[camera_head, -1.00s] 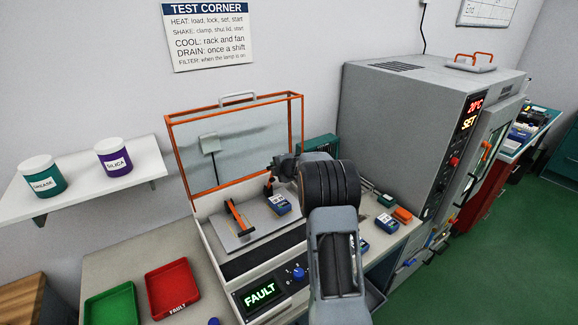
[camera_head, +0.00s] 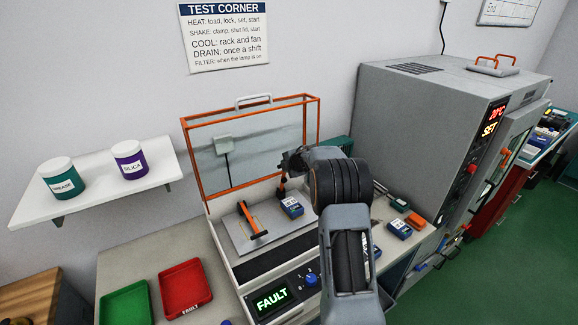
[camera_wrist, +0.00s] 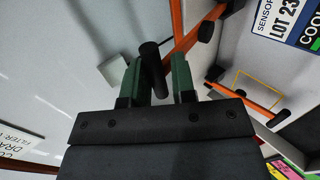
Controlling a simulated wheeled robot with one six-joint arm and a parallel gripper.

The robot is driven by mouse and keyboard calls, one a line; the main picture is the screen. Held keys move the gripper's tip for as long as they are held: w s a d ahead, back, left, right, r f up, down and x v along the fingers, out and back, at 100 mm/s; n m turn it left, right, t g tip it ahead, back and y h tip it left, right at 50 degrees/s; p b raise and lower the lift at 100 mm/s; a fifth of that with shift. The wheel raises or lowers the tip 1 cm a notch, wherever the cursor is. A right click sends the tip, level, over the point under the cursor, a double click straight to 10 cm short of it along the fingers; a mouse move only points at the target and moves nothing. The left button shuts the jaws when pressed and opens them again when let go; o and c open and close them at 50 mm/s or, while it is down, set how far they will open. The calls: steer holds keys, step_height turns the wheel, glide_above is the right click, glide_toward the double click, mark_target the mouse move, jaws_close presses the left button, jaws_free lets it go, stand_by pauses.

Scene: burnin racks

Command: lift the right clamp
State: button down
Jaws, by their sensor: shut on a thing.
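The right clamp is an orange bar (camera_wrist: 190,42) with a dark handle (camera_wrist: 151,64), seen in the wrist view. My gripper (camera_wrist: 155,80) has green fingertips and is shut on that dark handle. In the head view only a small part of the right clamp (camera_head: 281,188) shows beside my gripper, which my own arm partly covers. The left clamp (camera_head: 252,220) is an orange bar lying low over the grey plate. A blue labelled unit (camera_head: 291,207) sits on the plate between the clamps' area and my arm.
The clear lid (camera_head: 255,150) with an orange frame stands open behind the plate. The panel display (camera_head: 272,298) reads FAULT. A grey oven (camera_head: 400,130) stands close on the right. Red (camera_head: 186,287) and green (camera_head: 127,303) trays lie at left, below a shelf with two jars.

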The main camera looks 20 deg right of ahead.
steer(key=shift+a+f, duration=0.1)
steer(key=shift+f, duration=0.1)
steer(key=c, duration=1.1)
jaws_free()
steer(key=shift+w, duration=0.1)
steer(key=shift+r, duration=0.1)
steer(key=b+v, duration=0.1)
steer(key=v, duration=1.2)
steer(key=shift+s+r, duration=0.25)
steer(key=shift+s, duration=0.05)
